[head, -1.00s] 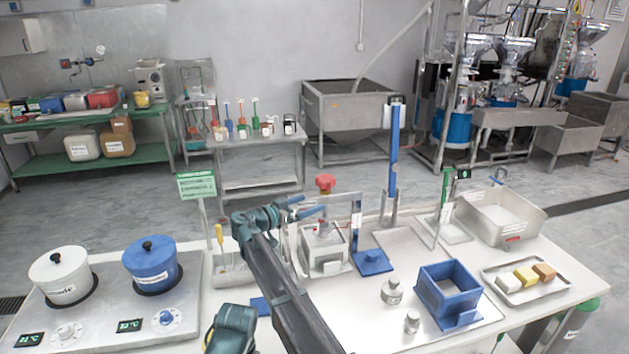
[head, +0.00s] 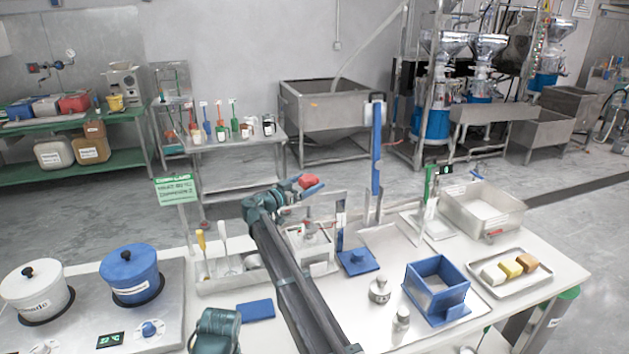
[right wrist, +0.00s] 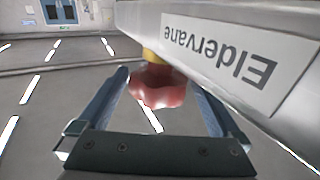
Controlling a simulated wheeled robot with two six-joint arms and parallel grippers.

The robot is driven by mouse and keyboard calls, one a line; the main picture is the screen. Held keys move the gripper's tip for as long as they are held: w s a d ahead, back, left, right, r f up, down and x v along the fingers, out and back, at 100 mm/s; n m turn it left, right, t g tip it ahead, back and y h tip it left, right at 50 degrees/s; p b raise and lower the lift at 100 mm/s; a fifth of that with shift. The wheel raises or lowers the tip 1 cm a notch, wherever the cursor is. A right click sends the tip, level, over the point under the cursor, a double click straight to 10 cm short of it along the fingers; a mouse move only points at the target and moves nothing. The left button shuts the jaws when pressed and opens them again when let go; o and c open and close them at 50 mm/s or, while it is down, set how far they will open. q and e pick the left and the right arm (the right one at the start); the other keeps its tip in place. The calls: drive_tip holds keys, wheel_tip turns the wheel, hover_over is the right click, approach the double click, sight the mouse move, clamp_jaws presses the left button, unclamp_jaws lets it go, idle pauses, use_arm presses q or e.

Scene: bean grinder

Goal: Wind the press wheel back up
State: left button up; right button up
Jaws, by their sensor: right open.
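The press (head: 318,248) is a pale box in a metal frame on the white table, partly behind my right arm. Its red wheel (head: 311,181) is at the top. My right gripper (head: 306,187) is open at the wheel, one blue finger in front of it. In the right wrist view, the red wheel (right wrist: 158,86) lies between the two spread fingers (right wrist: 158,98), with gaps on both sides. A yellow part shows above it, beside a grey beam labelled "Eldervane" (right wrist: 218,50). My left gripper is not in view.
Two lidded pots (head: 131,272) stand on the left. A tool holder (head: 228,277) is left of my right arm. A blue plate (head: 358,260), a blue open box (head: 438,285) and a metal tray (head: 515,274) are on the right.

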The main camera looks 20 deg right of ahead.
sight(315, 179)
drive_tip(key=shift+x, duration=1.75)
drive_tip(key=shift+c, duration=0.2)
drive_tip(key=c, duration=1.2)
